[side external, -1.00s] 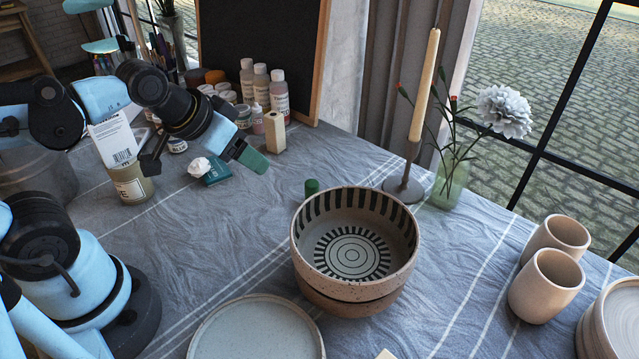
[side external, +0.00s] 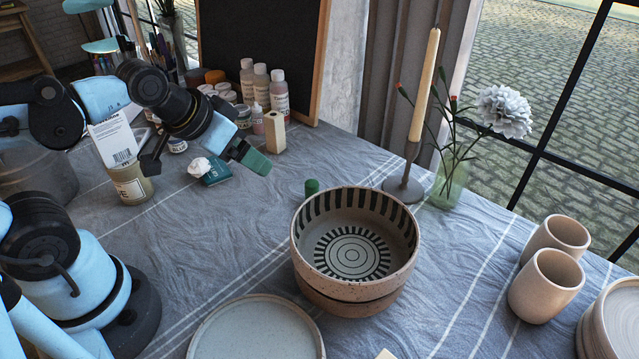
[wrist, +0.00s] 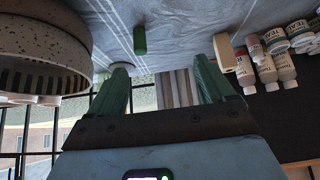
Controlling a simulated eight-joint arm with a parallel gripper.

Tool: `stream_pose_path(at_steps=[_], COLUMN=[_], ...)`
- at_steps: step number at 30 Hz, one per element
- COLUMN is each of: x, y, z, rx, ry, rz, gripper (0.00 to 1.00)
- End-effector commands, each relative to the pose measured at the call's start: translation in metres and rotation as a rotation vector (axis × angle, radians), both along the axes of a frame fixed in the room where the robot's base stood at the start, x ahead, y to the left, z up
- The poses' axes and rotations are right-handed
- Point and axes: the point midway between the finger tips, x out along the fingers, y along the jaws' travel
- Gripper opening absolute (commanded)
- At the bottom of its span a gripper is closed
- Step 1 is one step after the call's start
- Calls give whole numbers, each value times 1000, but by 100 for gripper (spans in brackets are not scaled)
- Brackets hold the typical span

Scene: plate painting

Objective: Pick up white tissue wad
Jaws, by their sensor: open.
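The white tissue wad (side external: 200,167) is a small crumpled lump in the side external view. It lies against a dark teal box (side external: 217,172) on the cloth-covered table, left of centre. One green fingertip points to the right of the teal box. In the wrist view my gripper (wrist: 158,75) has two green fingers spread apart with nothing between them. The wad does not show in the wrist view.
Paint bottles (side external: 279,92) and a pale block (side external: 274,132) stand behind the gripper. A jar (side external: 132,186) stands left of the wad. A green cylinder (side external: 312,187) and a large striped bowl (side external: 308,262) are to the right. The cloth in front of the wad is clear.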

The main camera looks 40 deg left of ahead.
Motion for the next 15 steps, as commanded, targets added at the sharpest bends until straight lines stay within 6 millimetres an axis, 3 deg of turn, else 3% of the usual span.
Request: stream_pose_path(at_steps=[8,15], x=[1,7], y=[1,18], z=[-1,-14], rx=[22,304], ry=[12,191], rz=[-16,-235], gripper=[82,82])
